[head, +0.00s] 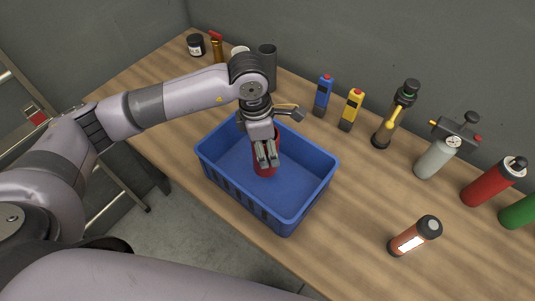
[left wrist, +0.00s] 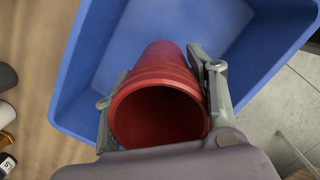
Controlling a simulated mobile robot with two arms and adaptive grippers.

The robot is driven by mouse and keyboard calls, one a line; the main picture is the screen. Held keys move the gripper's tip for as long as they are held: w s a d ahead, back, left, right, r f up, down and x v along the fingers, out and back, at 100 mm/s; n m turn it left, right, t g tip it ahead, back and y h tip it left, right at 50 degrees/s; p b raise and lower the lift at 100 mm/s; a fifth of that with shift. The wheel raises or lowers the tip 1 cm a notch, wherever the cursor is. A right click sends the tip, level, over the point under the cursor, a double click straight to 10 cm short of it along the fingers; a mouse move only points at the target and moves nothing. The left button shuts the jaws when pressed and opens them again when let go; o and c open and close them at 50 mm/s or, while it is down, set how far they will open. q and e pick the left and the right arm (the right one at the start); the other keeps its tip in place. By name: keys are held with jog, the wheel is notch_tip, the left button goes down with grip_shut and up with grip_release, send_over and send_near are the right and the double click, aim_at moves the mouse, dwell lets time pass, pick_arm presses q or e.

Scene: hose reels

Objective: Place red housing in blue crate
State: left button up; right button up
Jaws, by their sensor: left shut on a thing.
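The red housing (head: 263,168) is a red hollow cylinder. My left gripper (head: 266,155) is shut on it and holds it inside the outline of the blue crate (head: 312,206). In the left wrist view the open end of the red housing (left wrist: 160,112) faces the camera, with a finger on each side, and the blue crate (left wrist: 75,85) lies behind it. I cannot tell whether the housing touches the crate floor. The rest of the crate floor that shows is empty. My right gripper is not in view.
The crate stands on a wooden table (head: 345,245) near its front edge. Behind it are a dark grey cylinder (head: 267,62), a blue device (head: 322,95) and a yellow device (head: 351,110).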

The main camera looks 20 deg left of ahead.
aim_at(266, 173)
pick_arm(q)
jog(key=shift+f, duration=0.7)
notch_tip(266, 173, down, 3)
jog(key=shift+f+p, duration=0.2)
jog(key=shift+p, duration=0.45)
jog(key=shift+f, duration=0.35)
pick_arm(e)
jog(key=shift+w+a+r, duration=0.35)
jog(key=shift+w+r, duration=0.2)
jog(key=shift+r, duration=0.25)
pick_arm(q)
jog(key=shift+f, duration=0.15)
jog(key=o, duration=0.8)
jog(key=shift+f, duration=0.1)
jog(key=o, duration=0.5)
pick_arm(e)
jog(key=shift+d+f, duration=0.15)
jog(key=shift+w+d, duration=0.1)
